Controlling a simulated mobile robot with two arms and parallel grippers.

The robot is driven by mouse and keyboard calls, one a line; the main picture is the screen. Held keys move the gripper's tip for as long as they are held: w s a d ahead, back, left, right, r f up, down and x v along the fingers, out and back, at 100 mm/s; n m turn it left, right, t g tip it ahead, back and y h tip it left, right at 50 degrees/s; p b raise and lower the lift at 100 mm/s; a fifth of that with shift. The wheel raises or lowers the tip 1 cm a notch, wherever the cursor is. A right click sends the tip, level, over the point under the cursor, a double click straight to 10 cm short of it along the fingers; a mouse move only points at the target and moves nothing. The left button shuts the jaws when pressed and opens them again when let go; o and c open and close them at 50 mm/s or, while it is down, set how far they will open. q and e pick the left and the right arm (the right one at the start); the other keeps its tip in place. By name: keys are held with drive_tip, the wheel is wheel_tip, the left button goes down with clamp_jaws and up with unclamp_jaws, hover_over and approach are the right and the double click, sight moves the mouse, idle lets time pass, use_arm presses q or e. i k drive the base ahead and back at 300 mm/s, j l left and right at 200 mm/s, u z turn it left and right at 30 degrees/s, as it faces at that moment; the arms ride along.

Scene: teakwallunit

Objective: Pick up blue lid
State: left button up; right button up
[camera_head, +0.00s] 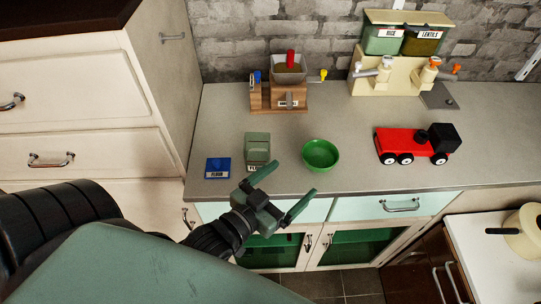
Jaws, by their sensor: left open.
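The blue lid (217,165) is a small flat square piece with a "FLOUR" label on its front. It lies on the grey counter (370,182) near the front edge, at the left. A grey-green canister (257,147) stands just right of it, with a partly hidden label. My left gripper (292,180) is open and empty, with its fingers spread near the counter's front edge. It is to the right of the blue lid and apart from it. My right gripper is not in view.
A green bowl (320,155) sits right of the canister, beyond the fingertips. A red toy truck (400,142) stands farther right. A wooden dispenser (287,96) and a cream dispenser (385,80) stand at the back wall. A tall white cabinet (170,80) bounds the counter at left.

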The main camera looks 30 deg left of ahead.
sight(218, 168)
drive_tip(key=u, duration=1.1)
